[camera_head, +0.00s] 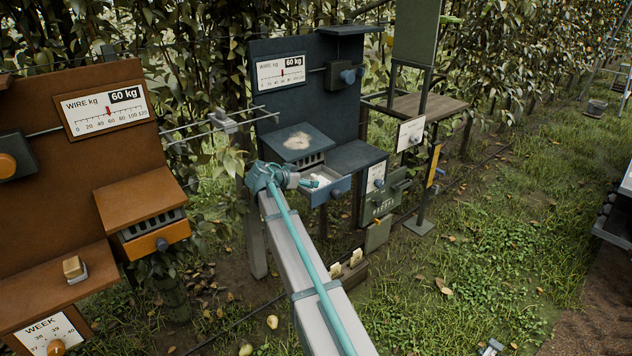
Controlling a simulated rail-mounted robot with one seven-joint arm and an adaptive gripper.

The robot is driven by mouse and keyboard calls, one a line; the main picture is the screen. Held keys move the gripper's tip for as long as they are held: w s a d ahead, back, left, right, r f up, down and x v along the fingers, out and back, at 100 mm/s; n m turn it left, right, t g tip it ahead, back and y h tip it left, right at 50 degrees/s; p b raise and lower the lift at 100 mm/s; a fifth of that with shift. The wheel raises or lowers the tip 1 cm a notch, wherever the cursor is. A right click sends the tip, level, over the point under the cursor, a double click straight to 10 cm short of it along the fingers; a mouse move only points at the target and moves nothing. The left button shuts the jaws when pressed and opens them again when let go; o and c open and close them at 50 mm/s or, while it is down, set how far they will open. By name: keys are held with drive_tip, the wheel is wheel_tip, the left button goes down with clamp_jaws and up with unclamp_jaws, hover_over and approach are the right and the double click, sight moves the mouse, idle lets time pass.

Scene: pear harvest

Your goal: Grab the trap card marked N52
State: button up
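No card that I can read as N52 shows. A blue-fronted drawer (341,187) is pulled open under the dark blue station, and a small white patch (319,180) lies in it; I cannot tell whether it is a card. My gripper (312,183) is at the left side of this open drawer, small and partly hidden by my wrist. I cannot tell whether its fingers are open or hold anything. Two small pale yellow cards (356,257) stand in a low holder near the ground, right of my arm; their marks are too small to read.
The dark blue station (268,110) has a wire gauge (281,71) reading 60 kg. A brown station (55,200) with an orange-fronted drawer (157,240) stands at left. Boxes and a post (428,150) stand right of the blue station.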

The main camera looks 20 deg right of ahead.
drive_tip(key=shift+p+x, duration=0.95)
drive_tip(key=shift+x, duration=1.65)
drive_tip(key=shift+a, duration=0.1)
drive_tip(key=c, duration=0.9)
drive_tip(key=shift+f, duration=0.1)
drive_tip(key=shift+c, duration=1)
drive_tip(key=shift+s+f, duration=0.1)
drive_tip(key=shift+s, duration=0.05)
drive_tip(key=shift+c, duration=0.9)
